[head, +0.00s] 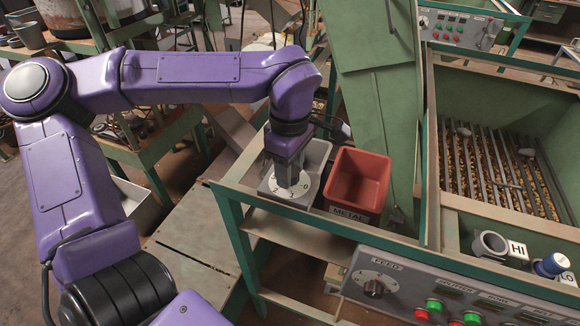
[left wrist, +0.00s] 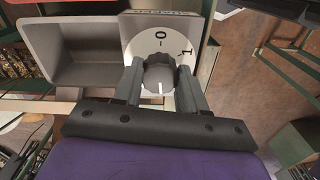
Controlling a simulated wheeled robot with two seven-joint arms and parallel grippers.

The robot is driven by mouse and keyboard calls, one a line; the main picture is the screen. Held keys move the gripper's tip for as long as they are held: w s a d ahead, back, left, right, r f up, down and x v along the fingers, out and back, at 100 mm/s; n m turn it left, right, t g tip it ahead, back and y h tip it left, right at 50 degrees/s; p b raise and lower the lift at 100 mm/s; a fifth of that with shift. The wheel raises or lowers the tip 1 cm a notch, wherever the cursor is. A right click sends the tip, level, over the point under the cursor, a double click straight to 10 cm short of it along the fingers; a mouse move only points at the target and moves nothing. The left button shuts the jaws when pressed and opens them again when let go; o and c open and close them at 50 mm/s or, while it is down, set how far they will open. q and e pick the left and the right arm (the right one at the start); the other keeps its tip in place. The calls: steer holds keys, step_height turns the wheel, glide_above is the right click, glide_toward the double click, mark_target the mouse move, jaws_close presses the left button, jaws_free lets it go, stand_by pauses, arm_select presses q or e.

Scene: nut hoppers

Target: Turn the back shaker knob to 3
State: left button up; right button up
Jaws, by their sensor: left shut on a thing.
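A grey box with a round white dial (head: 300,196) stands at the corner of the green bench frame. The numbers 2, 1 and 0 show on it in the head view. My left gripper (head: 291,172) reaches down onto it and hides the knob there. In the left wrist view, the grey knob (left wrist: 159,73) sits between the two fingers of my left gripper (left wrist: 159,85), which is shut on it. The knob's white mark points toward the bottom of that picture, away from the 0 on the dial (left wrist: 143,47). The 1 shows at the dial's right. My right gripper is out of view.
A red bin (head: 360,176) labelled METAL and a grey bin (head: 318,153) stand close beside the dial box. A front panel (head: 410,286) carries a FEED knob (head: 375,285) and several coloured buttons. A green hopper with a bar grate (head: 490,165) is at the right.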

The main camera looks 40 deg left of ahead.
arm_select(q)
steer(key=shift+m, duration=0.6)
steer(key=o, duration=1.1)
steer(key=shift+c, duration=0.2)
step_height(320, 180, up, 11)
steer(key=b, duration=0.1)
steer(key=shift+f+b, duration=0.2)
steer(key=shift+b, duration=0.15)
